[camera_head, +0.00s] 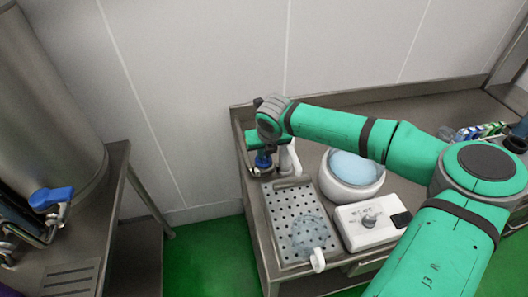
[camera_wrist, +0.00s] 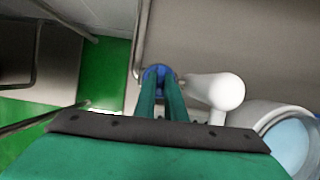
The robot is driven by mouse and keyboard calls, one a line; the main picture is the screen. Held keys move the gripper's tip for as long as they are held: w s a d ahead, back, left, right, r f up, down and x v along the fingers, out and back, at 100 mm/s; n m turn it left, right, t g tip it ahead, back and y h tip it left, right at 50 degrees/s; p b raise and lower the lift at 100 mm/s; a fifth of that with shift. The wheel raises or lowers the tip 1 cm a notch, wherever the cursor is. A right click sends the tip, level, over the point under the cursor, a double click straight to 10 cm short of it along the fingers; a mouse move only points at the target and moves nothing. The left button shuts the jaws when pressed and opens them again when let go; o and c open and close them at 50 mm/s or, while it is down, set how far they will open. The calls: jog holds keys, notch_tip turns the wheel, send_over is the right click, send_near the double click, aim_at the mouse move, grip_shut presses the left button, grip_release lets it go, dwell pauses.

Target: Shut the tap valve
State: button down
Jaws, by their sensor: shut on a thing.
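The tap has a blue valve handle (camera_head: 263,161) at the back left corner of the steel counter, beside a white spout (camera_head: 290,160). My gripper (camera_head: 262,150) comes down over the handle from above. In the wrist view both green fingers (camera_wrist: 160,88) are close together, shut on the blue handle (camera_wrist: 158,71). The white spout (camera_wrist: 222,92) is just right of the fingers there. The fingers hide much of the handle, so I cannot tell its turn angle.
A clear cup with a white handle (camera_head: 318,260) stands on the perforated tray (camera_head: 275,225). Right of it are a white bowl-like vessel (camera_head: 352,192) and a white box with a knob (camera_head: 358,235). Another blue valve (camera_head: 51,198) is on the left steel tank (camera_head: 45,100).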

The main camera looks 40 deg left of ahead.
dwell(0.6)
jog(key=c, duration=1.8)
grip_release()
jog(key=shift+r, duration=0.1)
jog(key=v, duration=1)
jog(key=shift+s+r, duration=0.15)
jog(key=shift+r, duration=0.2)
